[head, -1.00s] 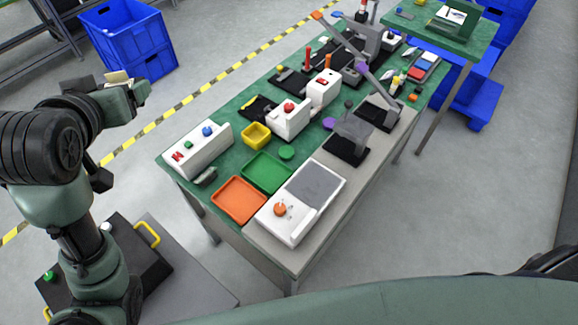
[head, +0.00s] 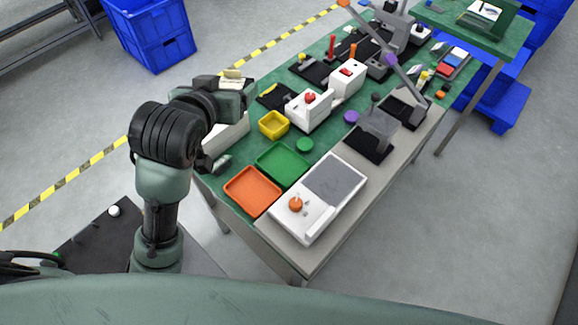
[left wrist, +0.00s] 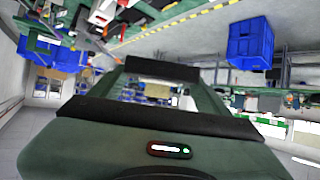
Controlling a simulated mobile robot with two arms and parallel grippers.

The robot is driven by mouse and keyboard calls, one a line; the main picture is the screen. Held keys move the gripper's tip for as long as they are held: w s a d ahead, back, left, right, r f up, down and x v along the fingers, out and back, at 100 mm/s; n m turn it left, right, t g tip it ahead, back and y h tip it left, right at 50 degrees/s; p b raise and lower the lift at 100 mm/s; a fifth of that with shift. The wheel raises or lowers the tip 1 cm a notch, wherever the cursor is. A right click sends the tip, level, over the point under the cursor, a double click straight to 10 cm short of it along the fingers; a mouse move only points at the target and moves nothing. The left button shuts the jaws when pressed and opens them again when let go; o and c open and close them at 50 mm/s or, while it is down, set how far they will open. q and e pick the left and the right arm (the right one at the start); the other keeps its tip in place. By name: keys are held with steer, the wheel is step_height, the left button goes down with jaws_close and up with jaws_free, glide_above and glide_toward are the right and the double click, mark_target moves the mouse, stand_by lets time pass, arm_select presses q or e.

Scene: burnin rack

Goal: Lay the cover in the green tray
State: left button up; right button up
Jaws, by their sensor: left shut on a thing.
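In the left wrist view the gripper's fingers (left wrist: 160,90) show, but the pale piece cannot be made out. My right gripper is not in view.
The orange tray (head: 252,190) and a white device with an orange knob (head: 318,198) sit beside the green tray. A white box is partly hidden under my left arm.

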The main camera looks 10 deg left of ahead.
arm_select(q)
steer(key=s+f+b, duration=0.4)
steer(key=f+b, duration=0.1)
steer(key=f, duration=0.8)
steer(key=m+g+h+b, duration=0.2)
steer(key=m+h+b, duration=0.5)
steer(key=b, duration=0.1)
glide_above(279, 169)
step_height(279, 169, down, 20)
steer(key=shift+w+b, duration=0.1)
steer(key=shift+b, duration=0.35)
steer(key=shift+f, duration=0.1)
steer(key=o, duration=1.3)
steer(key=shift+c, duration=0.2)
